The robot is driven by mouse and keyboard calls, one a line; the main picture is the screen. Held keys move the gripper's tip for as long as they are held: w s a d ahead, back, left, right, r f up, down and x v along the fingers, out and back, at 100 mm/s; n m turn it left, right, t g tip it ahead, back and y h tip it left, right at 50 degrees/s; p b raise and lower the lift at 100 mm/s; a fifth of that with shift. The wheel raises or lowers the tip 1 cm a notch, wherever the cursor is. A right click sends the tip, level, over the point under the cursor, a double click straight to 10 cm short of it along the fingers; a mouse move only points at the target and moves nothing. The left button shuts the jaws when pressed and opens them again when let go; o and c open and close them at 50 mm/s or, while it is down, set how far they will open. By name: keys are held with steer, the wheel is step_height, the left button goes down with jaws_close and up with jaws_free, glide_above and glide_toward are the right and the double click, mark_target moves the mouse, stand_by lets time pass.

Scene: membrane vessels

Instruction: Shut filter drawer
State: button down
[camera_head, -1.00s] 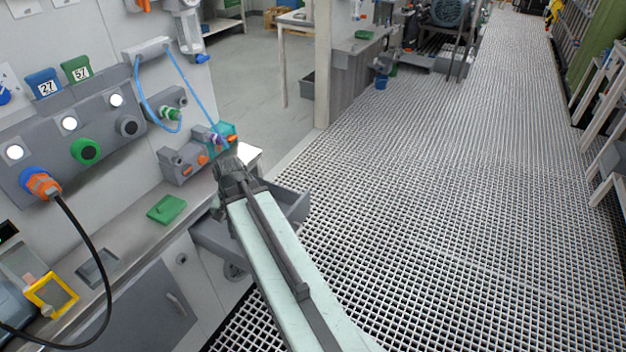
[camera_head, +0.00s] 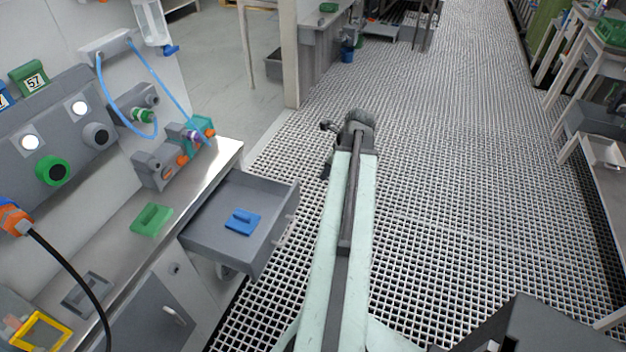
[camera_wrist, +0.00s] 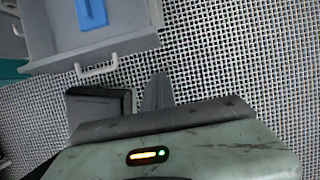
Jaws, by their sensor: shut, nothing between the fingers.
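The grey filter drawer (camera_head: 205,238) stands pulled out from under the bench in the head view. A blue block-like piece with a raised grip (camera_head: 242,221) lies inside it. The drawer's pale handle (camera_head: 284,231) is on its front, facing the grating. My gripper (camera_head: 328,150) is to the right of the drawer, above the grating and apart from it. In the wrist view the drawer (camera_wrist: 105,22), its handle (camera_wrist: 97,67) and the blue piece (camera_wrist: 90,13) show at the upper left. My gripper's dark fingers (camera_wrist: 128,98) are below the handle, shut and empty.
The steel bench (camera_head: 215,160) runs along the left, with a green piece (camera_head: 151,219) and a grey valve block (camera_head: 160,165) on it. A yellow frame (camera_head: 40,332) lies at its near end. Open grating (camera_head: 440,180) lies right of my arm. White racks (camera_head: 590,60) stand at far right.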

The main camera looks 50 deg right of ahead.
steer(key=w+a+f+b, duration=0.1)
steer(key=w+f+b, duration=0.6)
steer(key=f, duration=0.1)
steer(key=shift+a+f, duration=0.25)
steer(key=shift+a, duration=0.15)
